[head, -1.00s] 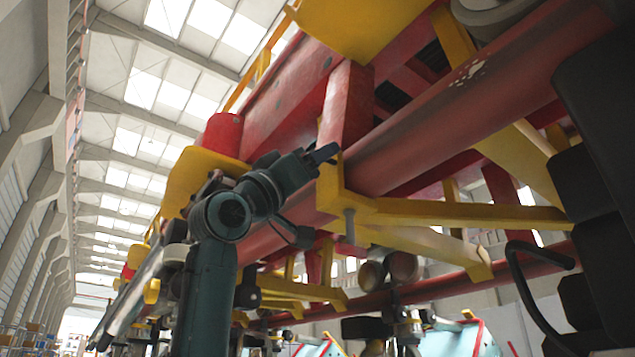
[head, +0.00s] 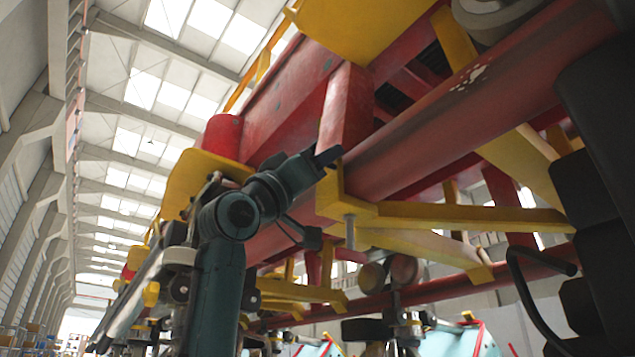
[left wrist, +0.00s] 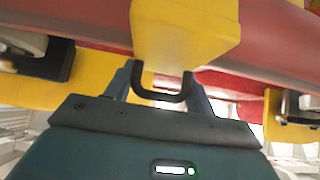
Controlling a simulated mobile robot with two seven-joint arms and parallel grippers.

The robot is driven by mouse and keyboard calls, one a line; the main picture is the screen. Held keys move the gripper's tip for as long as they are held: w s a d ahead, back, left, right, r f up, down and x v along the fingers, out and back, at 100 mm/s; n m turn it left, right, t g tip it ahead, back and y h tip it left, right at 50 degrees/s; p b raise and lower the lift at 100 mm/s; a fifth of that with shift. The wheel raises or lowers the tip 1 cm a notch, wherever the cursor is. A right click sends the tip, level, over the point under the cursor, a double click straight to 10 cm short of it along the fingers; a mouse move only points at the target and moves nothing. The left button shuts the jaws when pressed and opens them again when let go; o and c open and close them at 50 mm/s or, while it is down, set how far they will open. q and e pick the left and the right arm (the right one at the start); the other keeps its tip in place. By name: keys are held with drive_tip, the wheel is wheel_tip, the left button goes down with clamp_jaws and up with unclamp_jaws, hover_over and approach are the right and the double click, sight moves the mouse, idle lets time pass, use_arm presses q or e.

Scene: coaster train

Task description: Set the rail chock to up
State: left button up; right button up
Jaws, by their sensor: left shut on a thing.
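In the left wrist view, a black U-shaped handle (left wrist: 160,92) sits at the lower end of a yellow block (left wrist: 185,35) under the red rail. It looks like the handle of the rail chock, but I cannot tell for sure. My left gripper (left wrist: 163,88) has a finger on each side of the handle and is shut on it. In the head view, my left gripper (head: 326,157) reaches up from the lower left to a yellow bracket (head: 333,192) beside the red rail (head: 440,110). The handle is hidden there. My right gripper is not in view.
Yellow cross beams (head: 460,217) and a grey bolt (head: 350,232) hang just right of my left gripper. A red cylinder (head: 222,135) and a yellow plate (head: 190,180) stand behind my left arm. Dark blocks fill the right edge. Open hall lies at the left.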

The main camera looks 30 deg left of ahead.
use_arm(q)
drive_tip(key=shift+c, duration=0.6)
drive_tip(key=s+d+b, duration=0.2)
drive_tip(key=s+d, duration=0.3)
drive_tip(key=d, duration=0.8)
drive_tip(key=shift+s+b, duration=0.2)
drive_tip(key=shift+b, duration=0.1)
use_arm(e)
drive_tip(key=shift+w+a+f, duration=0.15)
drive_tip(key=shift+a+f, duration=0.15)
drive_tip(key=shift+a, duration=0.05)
use_arm(q)
drive_tip(key=o, duration=0.9)
drive_tip(key=shift+d, duration=0.1)
drive_tip(key=shift+o, duration=0.9)
drive_tip(key=shift+s+d, duration=0.1)
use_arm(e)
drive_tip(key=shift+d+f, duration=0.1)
